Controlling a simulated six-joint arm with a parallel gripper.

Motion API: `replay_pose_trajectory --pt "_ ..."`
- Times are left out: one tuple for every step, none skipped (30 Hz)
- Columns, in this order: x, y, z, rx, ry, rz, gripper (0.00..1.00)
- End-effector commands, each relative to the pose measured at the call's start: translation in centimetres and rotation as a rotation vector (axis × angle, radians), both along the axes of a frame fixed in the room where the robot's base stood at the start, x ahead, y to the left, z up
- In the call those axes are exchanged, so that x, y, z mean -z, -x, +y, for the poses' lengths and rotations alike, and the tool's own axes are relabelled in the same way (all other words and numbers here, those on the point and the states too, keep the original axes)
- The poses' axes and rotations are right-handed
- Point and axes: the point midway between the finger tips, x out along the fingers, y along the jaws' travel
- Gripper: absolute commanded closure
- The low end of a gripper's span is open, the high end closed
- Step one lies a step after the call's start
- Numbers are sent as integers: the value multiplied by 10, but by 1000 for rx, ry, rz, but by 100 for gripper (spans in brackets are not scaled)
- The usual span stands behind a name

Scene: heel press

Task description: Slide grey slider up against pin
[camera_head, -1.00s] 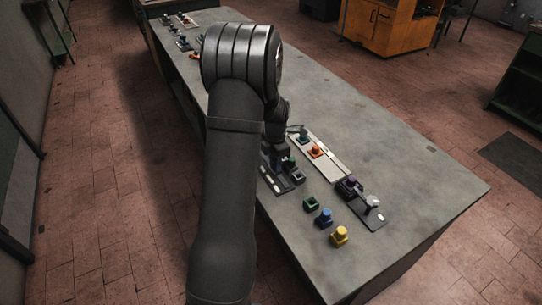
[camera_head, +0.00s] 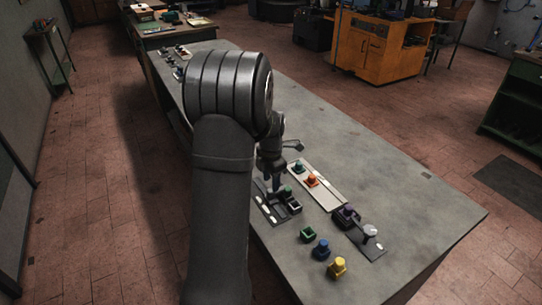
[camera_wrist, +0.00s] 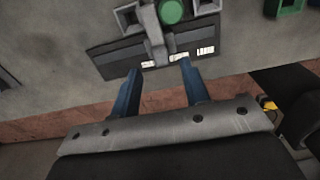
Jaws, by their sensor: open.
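A dark panel with white marks (camera_wrist: 112,58) lies on the bench top. The grey slider (camera_wrist: 157,42), a grey bracket-shaped piece, sits across it beside a round green knob (camera_wrist: 171,11). In the head view the dark panel (camera_head: 265,210) is partly hidden by my arm. My gripper (camera_wrist: 160,68) is open, its two blue fingers pointing at the panel. The narrow grey part of the slider shows between the fingertips in the wrist view; I cannot tell whether they touch it. I cannot tell which part is the pin.
A light panel with an orange knob (camera_head: 312,181) lies to the right. Green (camera_head: 306,235), blue (camera_head: 322,249) and yellow (camera_head: 337,267) pieces stand in front. The bench's right side is bare.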

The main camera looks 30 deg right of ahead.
Motion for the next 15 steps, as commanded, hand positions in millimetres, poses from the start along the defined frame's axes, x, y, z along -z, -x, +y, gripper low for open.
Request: replay_pose_trajectory --pt "-15 -1 -1 0 4 -4 58" --pt "-22 -1 -1 0 3 -4 58" --pt "-32 -1 -1 0 4 -4 58" --pt "-40 -1 -1 0 3 -4 58" --pt "-47 -1 -1 0 3 -4 58" --pt "-56 0 0 0 3 -4 58" --pt "-63 0 0 0 3 -4 58" --pt "-70 -1 0 0 3 -3 58" --pt "-78 0 0 0 2 -3 58" --pt "-84 0 0 0 2 -3 58" --pt "-89 0 0 0 2 -3 58" --pt "-95 0 0 0 2 -2 58" --pt "-99 0 0 0 2 -2 58" --pt "-103 0 0 0 1 -2 58" --pt "-107 0 0 0 1 -1 58"
